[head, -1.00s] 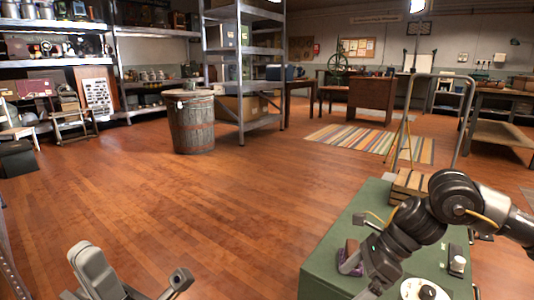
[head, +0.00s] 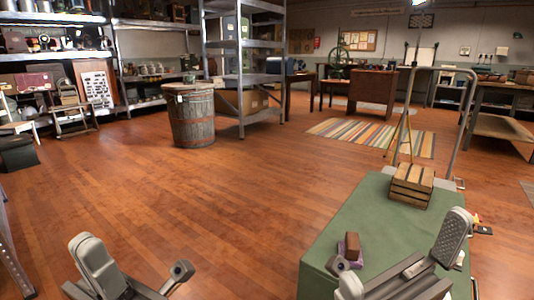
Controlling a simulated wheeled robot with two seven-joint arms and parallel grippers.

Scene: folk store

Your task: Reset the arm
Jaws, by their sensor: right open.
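My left gripper (head: 135,264) is at the lower left, over the wooden floor, with its two fingers spread wide and nothing between them. My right gripper (head: 402,258) is at the lower right, in front of the near part of the green table top (head: 370,215). Its fingers are also spread wide and it holds nothing. A small purple item with a brown block (head: 352,245) sits on the green top, just beyond the left finger of the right gripper. Part of the near green top is hidden behind the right gripper.
A slatted wooden crate (head: 411,186) stands at the far end of the green top. A metal handle frame (head: 468,125) rises behind it. A wooden barrel (head: 191,118), metal shelves (head: 240,75) and a striped rug (head: 370,135) are farther off. The floor between is clear.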

